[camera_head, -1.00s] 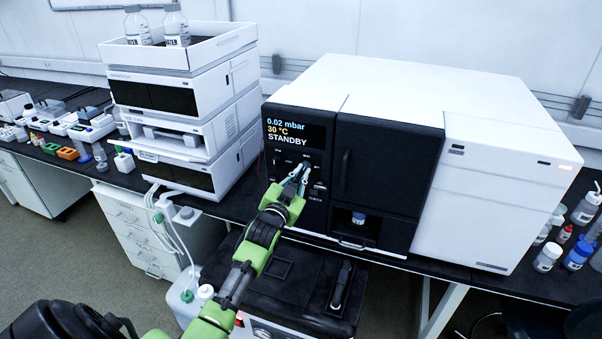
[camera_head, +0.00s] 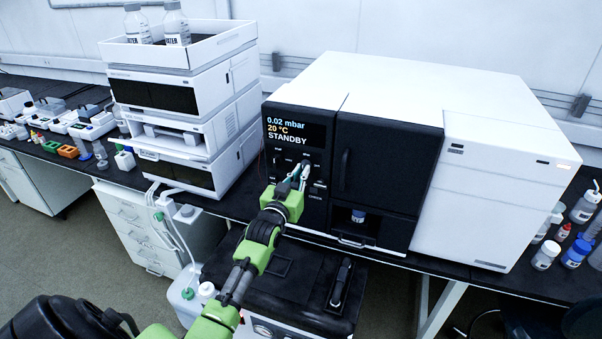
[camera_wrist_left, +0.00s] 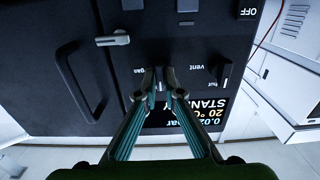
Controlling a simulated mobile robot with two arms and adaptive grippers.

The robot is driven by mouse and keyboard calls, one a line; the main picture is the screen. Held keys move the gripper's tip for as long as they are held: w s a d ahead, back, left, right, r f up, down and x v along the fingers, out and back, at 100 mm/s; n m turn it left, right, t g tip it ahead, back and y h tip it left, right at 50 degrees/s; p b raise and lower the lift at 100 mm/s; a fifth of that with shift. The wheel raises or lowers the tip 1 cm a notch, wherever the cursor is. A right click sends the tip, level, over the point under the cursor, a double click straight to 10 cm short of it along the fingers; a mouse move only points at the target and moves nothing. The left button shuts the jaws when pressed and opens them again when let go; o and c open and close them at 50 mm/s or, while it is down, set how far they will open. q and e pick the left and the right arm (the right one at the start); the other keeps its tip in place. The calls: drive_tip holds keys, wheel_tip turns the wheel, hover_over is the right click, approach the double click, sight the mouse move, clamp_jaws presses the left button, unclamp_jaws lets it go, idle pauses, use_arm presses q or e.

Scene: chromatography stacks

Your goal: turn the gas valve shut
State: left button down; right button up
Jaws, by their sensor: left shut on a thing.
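The dark front panel (camera_head: 290,178) of the instrument carries a display reading 0.02 mbar, 20 °C and STANDBY. My left gripper (camera_head: 300,174) reaches up to the small controls under that display. In the left wrist view its fingertips (camera_wrist_left: 159,78) are close together at the panel, between the printed words "gas" and "vent". It is shut on a small control, mostly hidden by the fingers; I cannot tell its turn angle. A pale lever (camera_wrist_left: 112,40) and a dark knob (camera_wrist_left: 223,70) lie on either side, apart from the fingers. My right gripper is not in view.
A dark door with a handle (camera_head: 346,170) is right of the controls. A stack of white modules (camera_head: 185,120) stands left. A black-topped unit (camera_head: 265,270) is below the bench. Bottles (camera_head: 577,252) stand at the far right.

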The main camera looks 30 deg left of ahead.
use_arm(q)
drive_tip(key=c, duration=2.2)
unclamp_jaws()
drive_tip(key=shift+o, duration=0.2)
drive_tip(key=shift+s, duration=0.1)
drive_tip(key=v, duration=1.2)
drive_tip(key=shift+f, duration=0.1)
